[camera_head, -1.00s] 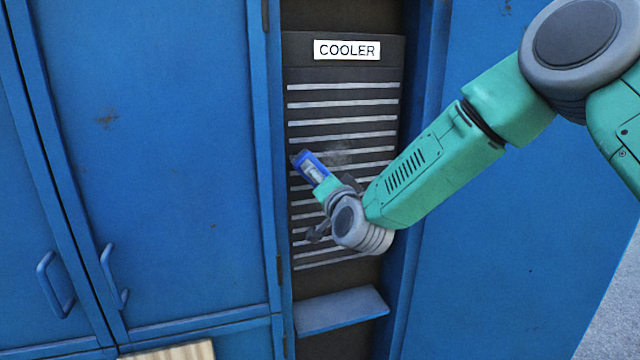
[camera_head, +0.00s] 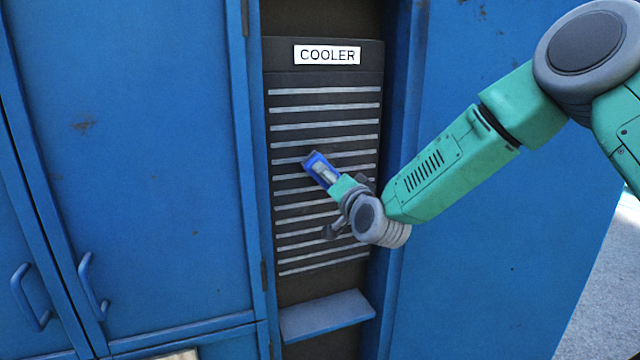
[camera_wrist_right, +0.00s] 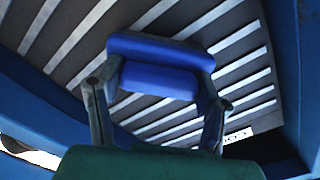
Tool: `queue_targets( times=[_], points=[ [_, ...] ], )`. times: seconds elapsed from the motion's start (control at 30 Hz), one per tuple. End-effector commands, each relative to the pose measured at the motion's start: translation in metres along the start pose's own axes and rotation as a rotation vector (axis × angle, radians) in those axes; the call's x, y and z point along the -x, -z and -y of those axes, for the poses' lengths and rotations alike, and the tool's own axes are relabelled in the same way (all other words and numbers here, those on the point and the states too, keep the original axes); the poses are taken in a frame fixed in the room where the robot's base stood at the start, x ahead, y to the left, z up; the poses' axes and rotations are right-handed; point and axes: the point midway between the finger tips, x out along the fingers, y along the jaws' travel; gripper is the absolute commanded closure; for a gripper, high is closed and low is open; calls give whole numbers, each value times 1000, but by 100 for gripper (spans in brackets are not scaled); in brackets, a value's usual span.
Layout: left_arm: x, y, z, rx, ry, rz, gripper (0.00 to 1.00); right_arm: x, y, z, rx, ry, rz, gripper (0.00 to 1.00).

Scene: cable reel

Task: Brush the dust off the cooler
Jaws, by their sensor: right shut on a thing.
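The cooler (camera_head: 325,232) is a dark upright panel with several light horizontal slats and a white "COOLER" label (camera_head: 327,55), set in a recess between blue cabinet walls. My right gripper (camera_head: 329,176) is shut on a blue brush (camera_head: 315,163) in front of the middle slats. In the right wrist view the brush (camera_wrist_right: 155,85) sits between the two fingers, with the slats close behind it. I cannot tell whether its bristles touch the slats. No clear dust patch shows on the visible slats; the area behind the brush and hand is hidden. My left gripper is out of view.
A blue ledge (camera_head: 327,314) juts out below the cooler. Blue cabinet doors (camera_head: 140,160) with handles (camera_head: 92,288) stand at the left. A wide blue panel (camera_head: 480,230) is at the right, with grey floor (camera_head: 606,270) beyond it.

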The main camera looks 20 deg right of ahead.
Motion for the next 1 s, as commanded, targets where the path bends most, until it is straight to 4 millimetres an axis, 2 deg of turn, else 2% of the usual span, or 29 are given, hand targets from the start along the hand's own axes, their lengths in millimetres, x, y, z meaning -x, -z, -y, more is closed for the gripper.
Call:
queue_targets(
  times=[0.5,0.77,1.0],
  points=[
    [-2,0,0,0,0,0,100,2,25,-21,-1,0,-3,62],
    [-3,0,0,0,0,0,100,3,31,-26,0,2,-1,62],
    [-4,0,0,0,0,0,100,0,47,-40,-1,1,-3,62]
  ],
)
